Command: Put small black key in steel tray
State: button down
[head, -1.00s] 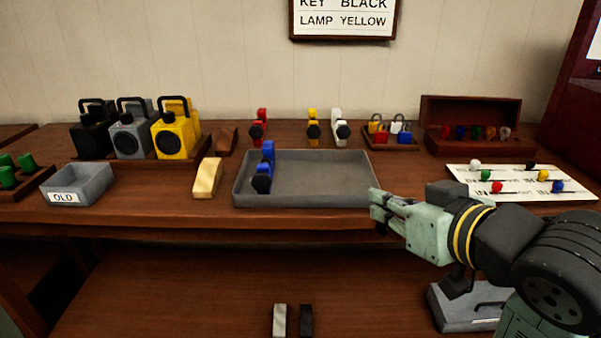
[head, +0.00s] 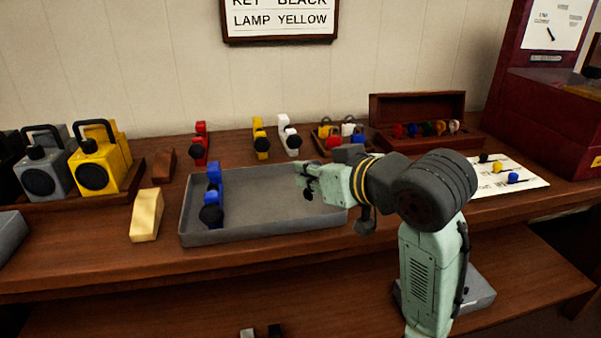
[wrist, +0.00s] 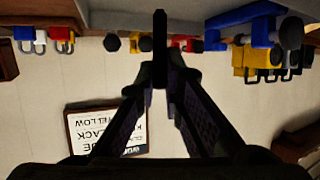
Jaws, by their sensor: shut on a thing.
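My gripper (head: 303,174) is shut on the small black key (head: 307,194), which hangs below the fingertips as a small dark round shape. In the wrist view the key (wrist: 160,40) shows edge-on as a thin black bar between the fingertips. The grey steel tray (head: 250,235) stands on the bench, and my gripper is above its right part. The key appears above the tray floor, but its exact height is hard to tell. A blue object with a round black end (head: 212,200) lies at the tray's left side.
A yellow block (head: 146,214) stands left of the tray. Red, yellow and white objects (head: 262,143) stand behind it, beside a small tray of padlocks (head: 334,131). An open wooden box (head: 425,140) and a white key board (head: 520,181) are right. The tray's middle is clear.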

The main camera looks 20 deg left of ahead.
jog(key=w+a, duration=0.1)
jog(key=w, duration=0.1)
jog(key=w+a, duration=0.1)
jog(key=w, duration=0.1)
jog(key=w+a, duration=0.1)
jog(key=w, duration=0.1)
jog(key=shift+f+p, duration=0.3)
jog(key=shift+p, duration=0.05)
jog(key=shift+w+a+f, duration=0.1)
jog(key=shift+w+a, duration=0.05)
jog(key=shift+f, duration=1.7)
jog(key=shift+f, duration=0.3)
jog(key=c, duration=1.7)
grip_release()
jog(key=shift+r, duration=0.1)
jog(key=shift+r, duration=0.25)
jog(key=v, duration=1.2)
jog(key=shift+b, duration=0.4)
